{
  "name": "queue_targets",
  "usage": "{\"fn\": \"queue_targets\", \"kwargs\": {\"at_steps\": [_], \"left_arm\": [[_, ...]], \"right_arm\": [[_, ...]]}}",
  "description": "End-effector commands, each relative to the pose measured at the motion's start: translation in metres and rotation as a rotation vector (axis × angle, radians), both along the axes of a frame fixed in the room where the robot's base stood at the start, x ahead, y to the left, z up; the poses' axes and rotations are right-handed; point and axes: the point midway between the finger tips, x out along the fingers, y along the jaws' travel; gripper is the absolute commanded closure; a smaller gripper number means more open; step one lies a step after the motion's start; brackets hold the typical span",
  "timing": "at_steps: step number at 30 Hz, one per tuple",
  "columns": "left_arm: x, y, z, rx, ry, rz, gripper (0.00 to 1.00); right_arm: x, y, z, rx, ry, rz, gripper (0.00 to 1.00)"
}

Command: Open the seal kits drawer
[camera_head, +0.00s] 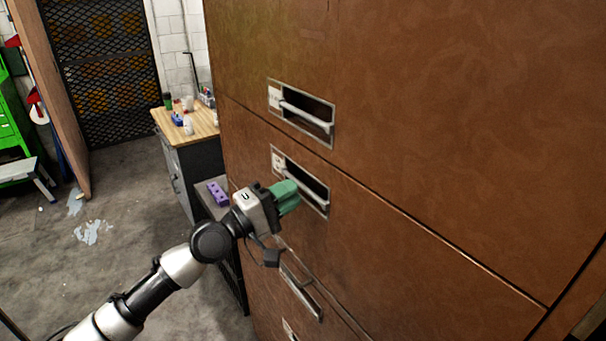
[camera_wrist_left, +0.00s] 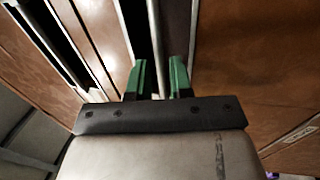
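A tall brown cabinet (camera_head: 430,130) has several drawers stacked in its front. Each visible drawer has a recessed slot with a metal bar handle and a small label; I cannot read which one says seal kits. The upper handle (camera_head: 305,122) is clear. My left gripper (camera_head: 290,196), with green fingers, is at the second handle (camera_head: 316,200) and partly covers it. In the left wrist view the green fingers (camera_wrist_left: 158,82) are apart, and a grey bar (camera_wrist_left: 153,40) runs into the gap between them. Contact is unclear. My right gripper is not in view.
Lower handles (camera_head: 302,292) sit beneath my left arm. A wood-topped workbench (camera_head: 205,125) with small items stands behind the cabinet's left side. A purple object (camera_head: 218,193) lies on a grey surface beside the cabinet. The concrete floor at left is mostly free.

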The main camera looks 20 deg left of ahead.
Motion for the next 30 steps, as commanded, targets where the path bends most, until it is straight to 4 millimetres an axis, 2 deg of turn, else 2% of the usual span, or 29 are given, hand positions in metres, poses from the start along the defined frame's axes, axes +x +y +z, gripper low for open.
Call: {"fn": "queue_targets", "kwargs": {"at_steps": [1,7,18,22,30], "left_arm": [[0.007,-0.006,0.007,-0.003,-0.001,-0.001,0.79],[0.025,-0.019,0.007,0.000,0.000,0.000,0.79],[0.029,-0.023,0.006,0.001,0.000,0.000,0.79],[0.028,-0.023,0.006,0.001,0.000,0.000,0.99],[0.028,-0.022,0.006,0.002,0.001,0.000,1.00]], "right_arm": [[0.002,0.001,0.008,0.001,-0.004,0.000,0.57],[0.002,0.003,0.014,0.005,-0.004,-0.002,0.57],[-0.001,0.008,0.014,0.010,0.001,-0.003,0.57],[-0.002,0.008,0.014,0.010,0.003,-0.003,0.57],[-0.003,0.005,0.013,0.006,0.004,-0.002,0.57]]}}
